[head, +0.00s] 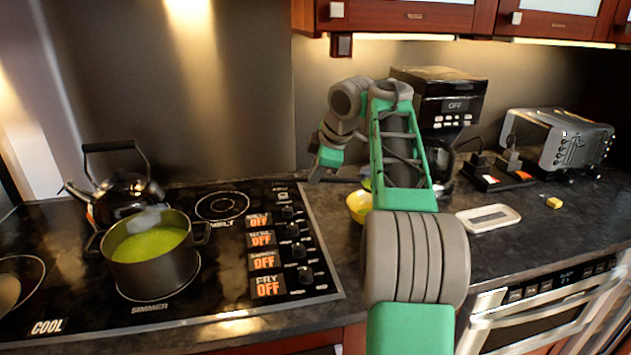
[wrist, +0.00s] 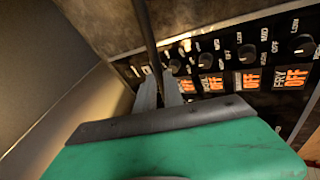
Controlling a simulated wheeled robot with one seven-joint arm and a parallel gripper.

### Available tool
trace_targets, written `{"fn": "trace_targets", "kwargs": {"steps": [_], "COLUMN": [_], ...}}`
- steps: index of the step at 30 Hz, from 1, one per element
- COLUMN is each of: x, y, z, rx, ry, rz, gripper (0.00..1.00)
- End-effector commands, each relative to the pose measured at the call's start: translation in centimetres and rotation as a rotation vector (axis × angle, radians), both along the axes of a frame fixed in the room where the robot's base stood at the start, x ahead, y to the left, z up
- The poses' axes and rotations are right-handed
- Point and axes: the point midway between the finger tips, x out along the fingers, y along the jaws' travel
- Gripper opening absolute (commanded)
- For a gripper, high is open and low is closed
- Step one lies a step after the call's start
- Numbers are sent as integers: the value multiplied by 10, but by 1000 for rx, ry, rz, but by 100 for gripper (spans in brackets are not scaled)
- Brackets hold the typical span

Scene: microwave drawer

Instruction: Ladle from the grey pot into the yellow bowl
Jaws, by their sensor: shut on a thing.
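The grey pot (head: 150,262) holds green soup and stands on the front burner at the left. The yellow bowl (head: 358,207) is on the counter right of the cooktop, partly hidden behind my arm. My gripper (head: 318,172) is up and to the left of the bowl, above the counter. In the wrist view my gripper (wrist: 158,92) is shut on a thin dark handle, seemingly the ladle's (wrist: 146,35). The ladle's scoop is not clear; a small green patch shows just above the bowl beside my arm, and I cannot tell whether it is soup in the scoop.
A black kettle (head: 122,190) stands behind the pot. Control knobs (head: 298,251) line the cooktop's right side. A coffee maker (head: 440,100), a white tray (head: 488,218), a small yellow block (head: 554,203) and a toaster (head: 560,140) are to the right. The front right counter is clear.

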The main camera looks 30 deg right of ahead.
Motion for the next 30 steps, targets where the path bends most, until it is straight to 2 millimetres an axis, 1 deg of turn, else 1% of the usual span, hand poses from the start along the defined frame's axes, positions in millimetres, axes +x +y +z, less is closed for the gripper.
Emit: {"fn": "trace_targets", "kwargs": {"steps": [1,30], "x": [0,-3], "y": [0,4], "z": [-3,-8], "rx": [-5,-79], "ry": [-9,-145], "rz": [0,0], "gripper": [0,0]}}
